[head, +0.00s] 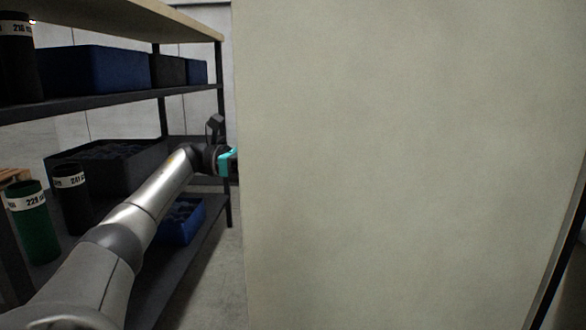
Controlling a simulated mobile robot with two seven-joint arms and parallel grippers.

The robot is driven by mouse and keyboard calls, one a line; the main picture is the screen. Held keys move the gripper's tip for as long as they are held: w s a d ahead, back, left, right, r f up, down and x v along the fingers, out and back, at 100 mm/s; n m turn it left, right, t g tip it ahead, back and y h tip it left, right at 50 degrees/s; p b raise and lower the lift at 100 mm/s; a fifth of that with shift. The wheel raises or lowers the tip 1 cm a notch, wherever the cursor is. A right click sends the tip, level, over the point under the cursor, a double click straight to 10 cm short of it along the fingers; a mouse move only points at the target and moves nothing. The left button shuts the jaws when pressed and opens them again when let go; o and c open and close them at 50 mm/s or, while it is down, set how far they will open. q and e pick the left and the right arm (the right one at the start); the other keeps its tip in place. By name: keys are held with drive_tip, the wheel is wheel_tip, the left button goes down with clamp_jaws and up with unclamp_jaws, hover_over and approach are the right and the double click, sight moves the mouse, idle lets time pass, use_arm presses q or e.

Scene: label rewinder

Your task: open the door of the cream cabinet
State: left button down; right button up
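A large flat cream panel of the cabinet (410,160) fills the middle and right of the head view. No handle shows on it, and I cannot tell whether this face is the door or a side. My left arm reaches in from the lower left. My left gripper (228,161), with teal fingertips, is at the panel's left vertical edge. The panel edge seems to hide part of the fingers, so I cannot tell whether they are open or touching it. My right gripper is out of view.
A dark shelf rack (130,100) stands at the left, close to my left arm. It holds blue bins (95,70), a black bin (105,165), a green cylinder (35,230) and dark cylinders. A strip of bare floor (228,255) shows between rack and panel.

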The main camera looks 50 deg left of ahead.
use_arm(q)
drive_tip(key=shift+w+d+f, duration=0.15)
drive_tip(key=shift+f, duration=0.1)
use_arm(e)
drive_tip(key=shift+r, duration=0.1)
use_arm(q)
drive_tip(key=c, duration=1.2)
unclamp_jaws()
drive_tip(key=shift+d, duration=0.1)
drive_tip(key=shift+o, duration=1)
drive_tip(key=shift+w+d, duration=0.1)
drive_tip(key=shift+w, duration=0.15)
drive_tip(key=shift+o, duration=1)
drive_tip(key=shift+s+a+r, duration=0.15)
drive_tip(key=shift+a, duration=0.05)
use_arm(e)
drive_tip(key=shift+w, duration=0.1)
